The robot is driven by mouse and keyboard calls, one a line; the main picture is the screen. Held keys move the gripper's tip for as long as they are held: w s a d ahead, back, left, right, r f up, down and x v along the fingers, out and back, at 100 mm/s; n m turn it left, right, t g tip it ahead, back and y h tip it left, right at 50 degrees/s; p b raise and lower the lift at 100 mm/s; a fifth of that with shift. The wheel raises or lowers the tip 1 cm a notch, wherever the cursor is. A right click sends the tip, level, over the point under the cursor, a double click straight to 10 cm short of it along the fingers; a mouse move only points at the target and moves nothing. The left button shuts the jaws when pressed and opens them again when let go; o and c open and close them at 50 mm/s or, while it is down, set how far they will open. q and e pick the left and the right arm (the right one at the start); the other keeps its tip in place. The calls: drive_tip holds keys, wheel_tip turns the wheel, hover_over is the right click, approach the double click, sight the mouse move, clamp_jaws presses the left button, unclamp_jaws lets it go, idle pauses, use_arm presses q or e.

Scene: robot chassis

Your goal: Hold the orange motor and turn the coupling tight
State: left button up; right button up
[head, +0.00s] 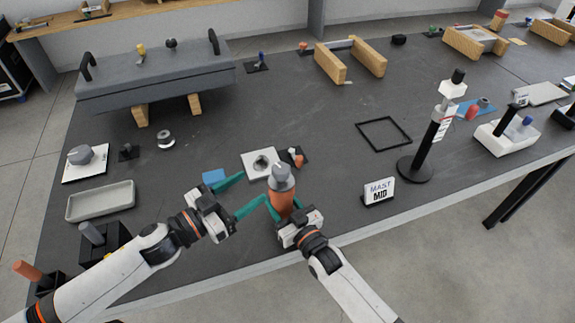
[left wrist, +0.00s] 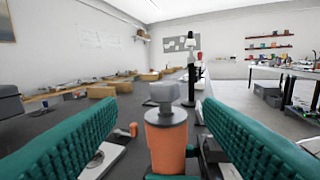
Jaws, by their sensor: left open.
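The orange motor (head: 281,203) stands upright near the table's front edge, with the grey coupling (head: 281,177) on its top. My right gripper (head: 285,209) has its green fingers around the motor's lower part and appears shut on it. My left gripper (head: 254,188) is open and empty, just left of the motor, with its fingers pointing toward it. In the left wrist view the motor (left wrist: 166,145) and the coupling (left wrist: 165,95) show ahead, between the two spread green fingers. Part of the motor's lower end is hidden by the right gripper.
A white plate with a round grey hole (head: 261,163) lies just behind the motor. A MAST MID sign (head: 379,192) and a black-based stand (head: 419,169) are to the right. A grey tray (head: 100,201) lies at the left. The table between the plate and the square black frame (head: 384,134) is mostly clear.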

sight(289, 166)
use_arm(q)
drive_tip(key=shift+n, duration=0.4)
drive_tip(key=x, duration=1.1)
drive_tip(key=shift+d+f, duration=0.2)
drive_tip(key=shift+d, duration=0.25)
drive_tip(key=c, duration=1)
